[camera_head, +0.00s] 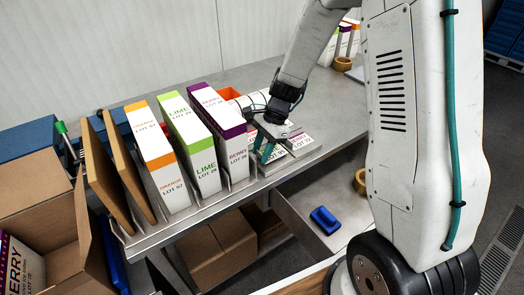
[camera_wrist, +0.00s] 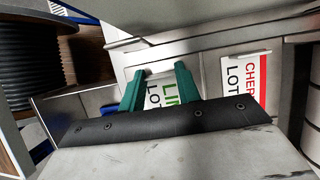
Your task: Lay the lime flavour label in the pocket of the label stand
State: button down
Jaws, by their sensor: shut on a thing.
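My gripper (camera_wrist: 158,72) has its two green fingers closed on the sides of the lime flavour label (camera_wrist: 160,97), a white card with green "LIM" lettering and "LOT" showing. The card's lower part is hidden by the dark gripper body. In the head view my gripper (camera_head: 264,150) is low at the right end of the row of cartons, over a grey metal holder (camera_head: 262,184) with label cards. I cannot tell which part is the label stand's pocket, or whether the lime card touches a surface. A cherry label (camera_wrist: 245,80) lies to the right.
Orange (camera_head: 165,165), lime (camera_head: 193,145) and berry (camera_head: 222,130) cartons stand in a metal rack left of my gripper, close by. Brown boards (camera_head: 105,170) stand further left. The bench top behind the cartons has free room.

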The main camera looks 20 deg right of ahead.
aim_at(274, 151)
jog(key=shift+f, duration=0.25)
jog(key=c, duration=1)
grip_release()
jog(key=shift+f, duration=0.15)
jog(key=s+v, duration=0.1)
jog(key=v, duration=1.1)
jog(key=s+a+r+n+h, duration=0.2)
jog(key=s+r+n, duration=0.5)
jog(key=s+r, duration=0.3)
jog(key=s+r+n+t+h, duration=0.2)
jog(key=s+n, duration=0.6)
jog(key=s, duration=0.9)
jog(key=shift+d+r+n, duration=0.35)
jog(key=shift+r+n, duration=0.05)
jog(key=shift+r, duration=0.3)
